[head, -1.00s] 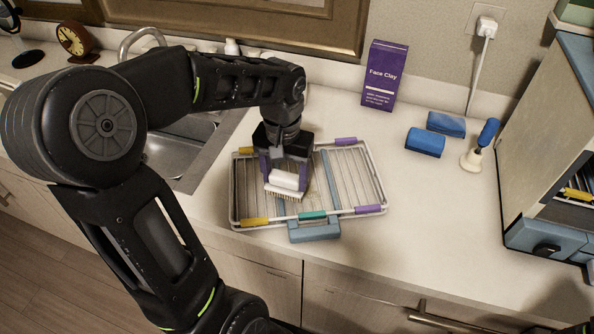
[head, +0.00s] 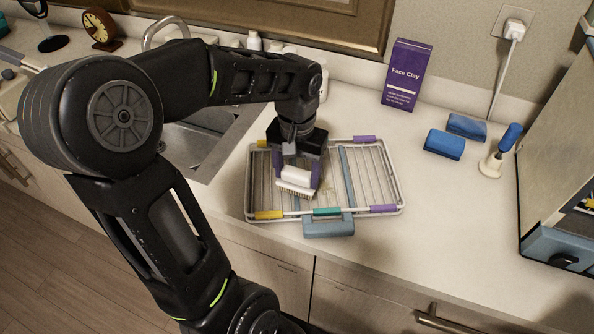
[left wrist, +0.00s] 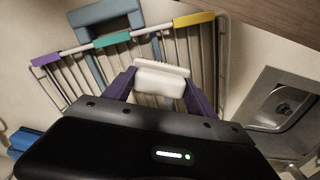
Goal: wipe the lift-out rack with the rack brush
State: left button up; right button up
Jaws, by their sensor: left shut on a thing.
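The lift-out rack (head: 375,180) is a wire rack with yellow, purple and teal sleeves and a blue-grey handle, lying on the white counter. The rack brush (head: 296,180) has a white body and pale bristles facing down. My left gripper (head: 298,172) is shut on the brush and holds it over the left half of the rack, near its front. Whether the bristles touch the wires I cannot tell. In the left wrist view the brush (left wrist: 160,80) sits between the purple fingers, with the rack (left wrist: 60,78) behind it. My right gripper is not in view.
A sink (head: 195,140) lies left of the rack. A purple Face Clay box (head: 405,75) stands behind it. Two blue blocks (head: 444,144) and a blue-handled tool (head: 500,152) are at the right, beside a cabinet (head: 555,150). The counter right of the rack is clear.

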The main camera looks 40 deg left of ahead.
pick_arm(q)
jog(key=shift+f+b, duration=0.3)
jog(key=shift+f, duration=0.15)
dwell(0.4)
jog(key=shift+w+d, duration=0.1)
jog(key=shift+w+d, duration=2.05)
jog(key=shift+f+b, duration=0.3)
jog(key=shift+f, duration=0.1)
jog(key=shift+w+d, duration=2.15)
jog(key=shift+s+a, duration=0.15)
